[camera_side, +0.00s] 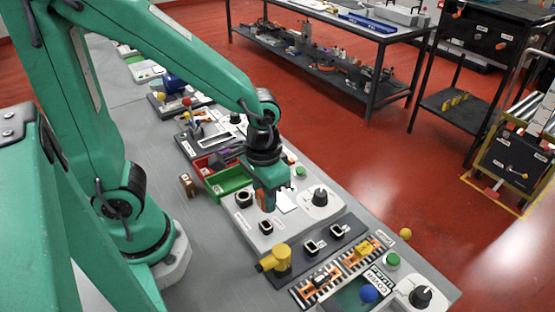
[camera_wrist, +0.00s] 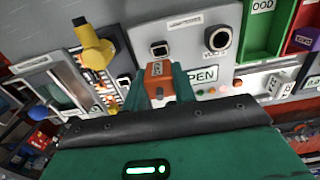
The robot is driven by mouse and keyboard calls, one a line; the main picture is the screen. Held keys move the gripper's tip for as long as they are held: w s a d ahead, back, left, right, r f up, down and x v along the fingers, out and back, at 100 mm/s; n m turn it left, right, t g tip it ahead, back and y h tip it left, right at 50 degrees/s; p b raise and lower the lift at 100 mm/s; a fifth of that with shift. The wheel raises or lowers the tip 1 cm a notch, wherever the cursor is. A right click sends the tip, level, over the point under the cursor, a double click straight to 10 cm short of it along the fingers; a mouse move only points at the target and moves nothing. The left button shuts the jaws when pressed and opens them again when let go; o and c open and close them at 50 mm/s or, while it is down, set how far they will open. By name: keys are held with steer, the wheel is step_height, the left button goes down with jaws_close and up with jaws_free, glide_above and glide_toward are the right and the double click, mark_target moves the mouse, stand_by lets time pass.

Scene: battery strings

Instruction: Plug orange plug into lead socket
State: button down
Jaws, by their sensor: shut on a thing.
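My gripper (camera_wrist: 161,84) is shut on an orange plug (camera_wrist: 159,70), which shows between the green fingers in the wrist view. In the side view my gripper (camera_side: 268,195) hangs over the light grey panel, and the orange plug (camera_side: 261,197) shows at its fingers. A square black socket (camera_side: 266,227) is on that panel, just below and apart from the gripper; it also shows in the wrist view (camera_wrist: 160,48). A dark panel to the right holds two more square sockets (camera_side: 310,246) (camera_side: 337,231). I cannot read which socket is marked lead.
A round black socket (camera_side: 243,196) and a knob (camera_side: 320,197) share the grey panel. A striped rack (camera_side: 335,273) and green bin (camera_side: 228,180) flank it.

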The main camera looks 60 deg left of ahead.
mark_target(266, 229)
steer(key=shift+f, duration=1.55)
steer(key=shift+f, duration=1.5)
stand_by(0.6)
steer(key=c, duration=1.1)
jaws_free()
steer(key=shift+o, duration=0.2)
steer(key=shift+r, duration=0.1)
steer(key=shift+r, duration=3.8)
